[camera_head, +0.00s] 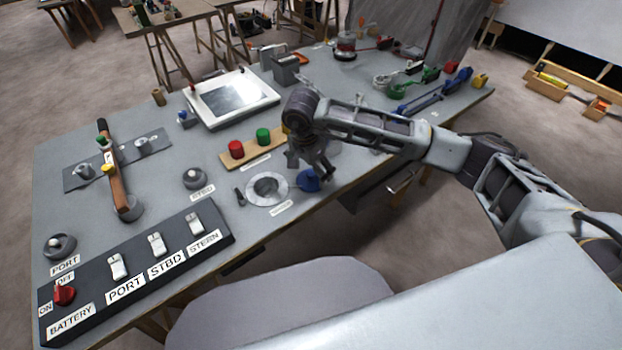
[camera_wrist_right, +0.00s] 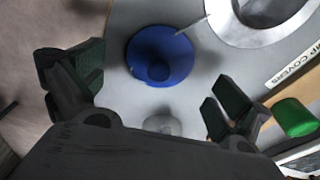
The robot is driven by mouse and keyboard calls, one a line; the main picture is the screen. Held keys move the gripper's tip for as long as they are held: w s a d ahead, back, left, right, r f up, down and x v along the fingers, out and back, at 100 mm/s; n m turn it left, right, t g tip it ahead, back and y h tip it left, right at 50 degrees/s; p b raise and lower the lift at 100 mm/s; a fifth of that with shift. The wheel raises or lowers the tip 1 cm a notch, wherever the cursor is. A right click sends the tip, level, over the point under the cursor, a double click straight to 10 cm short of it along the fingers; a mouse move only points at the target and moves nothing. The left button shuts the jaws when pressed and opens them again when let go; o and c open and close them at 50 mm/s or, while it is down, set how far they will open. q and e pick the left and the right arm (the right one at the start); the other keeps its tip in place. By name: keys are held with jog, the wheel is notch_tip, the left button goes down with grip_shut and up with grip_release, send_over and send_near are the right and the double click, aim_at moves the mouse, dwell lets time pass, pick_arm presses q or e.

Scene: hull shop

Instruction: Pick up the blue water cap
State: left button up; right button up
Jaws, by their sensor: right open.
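The blue water cap (camera_head: 309,181) lies on the grey bench top near its front edge, just right of a round metal ring fitting (camera_head: 267,189). In the right wrist view the cap (camera_wrist_right: 160,56) is a round blue disc with a raised knob in its middle. My right gripper (camera_head: 313,172) is above the cap and points down. In the wrist view its two fingers (camera_wrist_right: 150,95) are spread apart with nothing between them, and the cap lies beyond the fingertips. My left gripper is not in view.
A wooden strip with a red cap (camera_head: 236,149) and a green cap (camera_head: 263,136) stands just behind. The green cap also shows in the wrist view (camera_wrist_right: 294,117). A switch panel (camera_head: 140,262) fills the bench's front left. A white-framed panel (camera_head: 232,97) stands farther back.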

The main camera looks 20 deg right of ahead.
jog(key=shift+w+d+f, duration=0.1)
jog(key=shift+d+f, duration=0.1)
jog(key=shift+f, duration=1.1)
